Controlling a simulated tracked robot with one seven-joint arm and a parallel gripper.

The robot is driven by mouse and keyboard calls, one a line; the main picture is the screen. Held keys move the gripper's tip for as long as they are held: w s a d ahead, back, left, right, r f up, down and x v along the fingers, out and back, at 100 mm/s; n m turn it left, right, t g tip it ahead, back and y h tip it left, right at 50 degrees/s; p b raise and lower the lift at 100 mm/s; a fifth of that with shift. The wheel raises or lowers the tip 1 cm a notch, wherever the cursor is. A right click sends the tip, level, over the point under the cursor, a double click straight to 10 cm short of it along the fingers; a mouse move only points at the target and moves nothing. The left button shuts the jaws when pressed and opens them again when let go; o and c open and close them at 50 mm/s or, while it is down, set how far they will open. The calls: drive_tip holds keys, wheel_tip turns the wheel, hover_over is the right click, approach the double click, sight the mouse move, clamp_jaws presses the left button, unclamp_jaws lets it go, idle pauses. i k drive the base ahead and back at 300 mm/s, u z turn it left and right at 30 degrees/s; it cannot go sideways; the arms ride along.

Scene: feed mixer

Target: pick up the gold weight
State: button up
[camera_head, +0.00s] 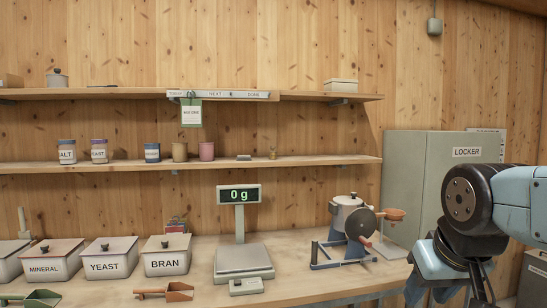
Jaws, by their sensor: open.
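A small gold weight (273,154) stands on the lower wall shelf, right of the middle, close to a small grey block. It is tiny in this view and looks upright, with clear shelf to its right. My arm comes in from the right edge and bends down at a dark round joint, to the right of and nearer than the shelf. The lower part of the arm runs out of the bottom of the view, and my gripper's fingertips do not show. Nothing touches the weight.
On the lower shelf (330,160) a pink cup (207,151) and several jars stand left of the weight. Below, the bench holds a scale (243,262) reading 0 g, lidded bins, scoops and a cranked mill (350,225). A green tag (191,113) hangs from the upper shelf.

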sight(272, 153)
drive_tip(key=z, duration=0.45)
drive_tip(key=i, duration=1.95)
drive_tip(key=u, duration=0.85)
drive_tip(key=k, duration=0.75)
drive_tip(key=u, duration=0.2)
drive_tip(key=i, duration=0.85)
drive_tip(key=z, duration=0.05)
